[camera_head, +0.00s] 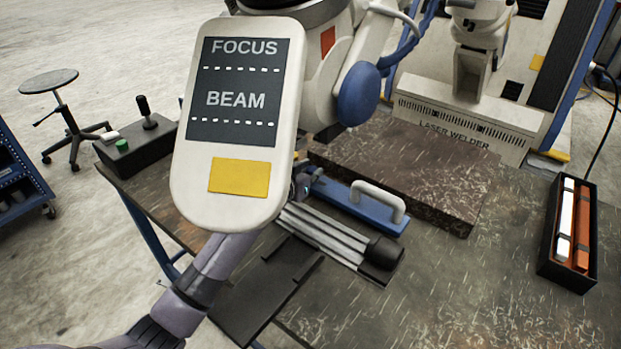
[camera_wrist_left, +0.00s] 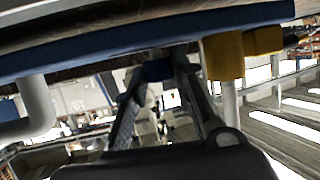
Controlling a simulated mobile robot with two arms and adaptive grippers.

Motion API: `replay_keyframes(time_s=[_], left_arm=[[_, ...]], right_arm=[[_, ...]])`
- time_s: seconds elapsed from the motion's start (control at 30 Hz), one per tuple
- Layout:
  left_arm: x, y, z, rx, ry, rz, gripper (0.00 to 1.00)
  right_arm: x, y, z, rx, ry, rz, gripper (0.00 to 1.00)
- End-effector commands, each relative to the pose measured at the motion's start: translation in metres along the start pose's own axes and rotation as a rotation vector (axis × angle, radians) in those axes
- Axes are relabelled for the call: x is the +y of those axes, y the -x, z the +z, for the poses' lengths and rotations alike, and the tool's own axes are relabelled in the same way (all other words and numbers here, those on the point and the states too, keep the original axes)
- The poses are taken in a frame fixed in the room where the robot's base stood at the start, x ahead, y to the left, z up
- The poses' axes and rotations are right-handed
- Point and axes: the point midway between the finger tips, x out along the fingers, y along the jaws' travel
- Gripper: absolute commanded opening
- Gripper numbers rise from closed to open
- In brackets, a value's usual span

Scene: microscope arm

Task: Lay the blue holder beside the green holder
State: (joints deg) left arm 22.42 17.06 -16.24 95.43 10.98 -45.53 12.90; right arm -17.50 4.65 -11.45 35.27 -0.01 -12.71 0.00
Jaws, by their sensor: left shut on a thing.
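The blue holder (camera_head: 348,202) is a long blue bar with a white loop handle (camera_head: 378,200). It lies above the workbench, just behind a rack of grey rods; its left end is hidden by the white panel. My left arm comes in from the lower left and passes behind that panel, which hides most of the gripper. In the left wrist view, my left gripper (camera_wrist_left: 160,75) is shut on a blue part of the holder, and the blue bar (camera_wrist_left: 110,52) spans the top. I cannot make out a green holder. My right gripper is not in view.
The white FOCUS/BEAM panel (camera_head: 236,190) blocks much of the view. Grey rods (camera_head: 330,236) lie in front of the blue holder. A black box (camera_head: 545,265) with white and orange sticks stands at right. A control box (camera_head: 135,157) sits left. The bench's front right is clear.

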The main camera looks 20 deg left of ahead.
Motion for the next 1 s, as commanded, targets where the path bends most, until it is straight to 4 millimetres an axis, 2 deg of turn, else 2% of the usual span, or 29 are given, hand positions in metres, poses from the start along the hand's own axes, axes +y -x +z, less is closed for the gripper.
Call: replay_keyframes(time_s=[0.17, 0.53, 0.57, 0.83, 1.0], left_arm=[[0.0, -0.006, 0.012, 0.01, 0.002, 0.002, 0.0], [0.0, -0.007, 0.014, 0.012, 0.002, 0.002, 0.0], [0.0, -0.008, 0.019, 0.002, 0.0, 0.001, 0.24], [0.0, -0.008, 0.018, 0.002, 0.0, 0.001, 0.42], [0.0, -0.008, 0.018, 0.002, 0.0, 0.0, 0.43]], right_arm=[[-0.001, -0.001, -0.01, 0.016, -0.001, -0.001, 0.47], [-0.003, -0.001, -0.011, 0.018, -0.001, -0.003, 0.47], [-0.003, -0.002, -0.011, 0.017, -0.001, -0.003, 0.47], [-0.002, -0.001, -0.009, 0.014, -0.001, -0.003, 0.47], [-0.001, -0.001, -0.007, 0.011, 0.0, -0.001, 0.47]])
